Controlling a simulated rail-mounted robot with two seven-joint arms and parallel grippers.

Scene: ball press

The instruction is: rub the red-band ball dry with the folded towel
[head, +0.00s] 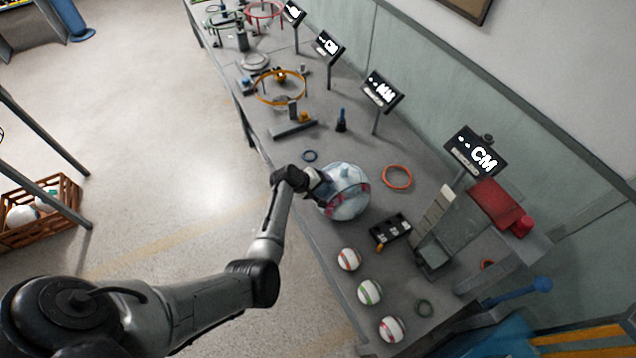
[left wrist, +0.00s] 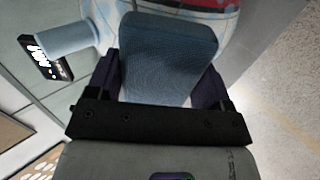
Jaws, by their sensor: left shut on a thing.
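The large pale ball with red band patches (head: 346,196) rests on the bench near its front edge. It also shows at the top of the left wrist view (left wrist: 238,28), with a strip of red band. My left gripper (head: 318,184) is at the ball's left side. In the left wrist view my left gripper (left wrist: 158,82) is shut on the folded towel (left wrist: 170,50), a blue-grey pad. The towel's far end overlaps the ball; whether it presses on it I cannot tell. What supports the ball is hidden. My right gripper is out of view.
Several small banded balls (head: 369,292) lie nearer on the bench. A black tray (head: 391,232), an orange ring (head: 397,177) and a grey ramp-like fixture (head: 434,235) stand to the right.

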